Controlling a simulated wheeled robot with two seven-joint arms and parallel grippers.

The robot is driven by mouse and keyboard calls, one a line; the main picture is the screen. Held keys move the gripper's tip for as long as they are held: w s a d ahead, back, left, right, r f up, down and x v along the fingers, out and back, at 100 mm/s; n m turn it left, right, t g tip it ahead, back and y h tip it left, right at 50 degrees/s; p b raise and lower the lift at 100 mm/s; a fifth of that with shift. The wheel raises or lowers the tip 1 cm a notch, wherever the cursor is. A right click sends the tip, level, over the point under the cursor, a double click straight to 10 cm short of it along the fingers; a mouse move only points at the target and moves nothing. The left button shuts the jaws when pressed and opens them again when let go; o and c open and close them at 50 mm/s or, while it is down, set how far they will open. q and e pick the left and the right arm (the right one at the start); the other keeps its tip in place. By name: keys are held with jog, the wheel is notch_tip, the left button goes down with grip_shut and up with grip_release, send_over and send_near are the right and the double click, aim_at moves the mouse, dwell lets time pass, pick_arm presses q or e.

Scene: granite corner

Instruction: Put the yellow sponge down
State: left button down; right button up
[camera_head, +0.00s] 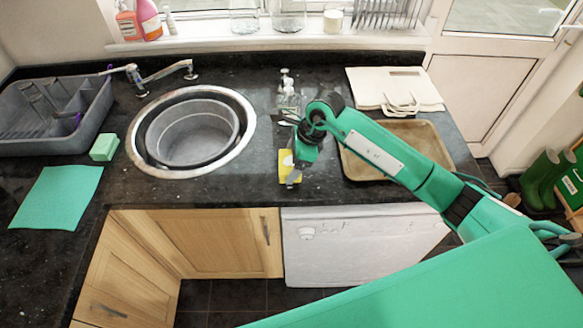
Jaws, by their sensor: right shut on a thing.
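The yellow sponge (284,168) is at the middle of the counter, right of the sink. My right gripper (292,169) is shut on it, with one finger showing against the sponge's right side. The gripper and wrist hide part of the sponge. I cannot tell whether the sponge touches the counter or hangs just above it. My left gripper does not show.
The round sink (243,148) holds a grey basin. A green sponge (104,147) and green cloth (55,198) lie at the left by a dish rack (15,148). A tray (354,175) and white boards (425,90) lie right. The counter's front edge is close.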

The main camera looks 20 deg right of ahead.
notch_tip(320, 180, down, 4)
jog(key=shift+f+p, duration=0.25)
jog(key=shift+p, duration=0.45)
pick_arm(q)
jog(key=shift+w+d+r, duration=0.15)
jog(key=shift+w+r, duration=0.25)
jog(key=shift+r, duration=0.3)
pick_arm(e)
jog(key=shift+f, duration=0.1)
jog(key=shift+f+b, duration=0.2)
jog(key=shift+b, duration=0.1)
jog(key=o, duration=0.9)
jog(key=shift+r, duration=0.1)
jog(key=shift+c, duration=0.2)
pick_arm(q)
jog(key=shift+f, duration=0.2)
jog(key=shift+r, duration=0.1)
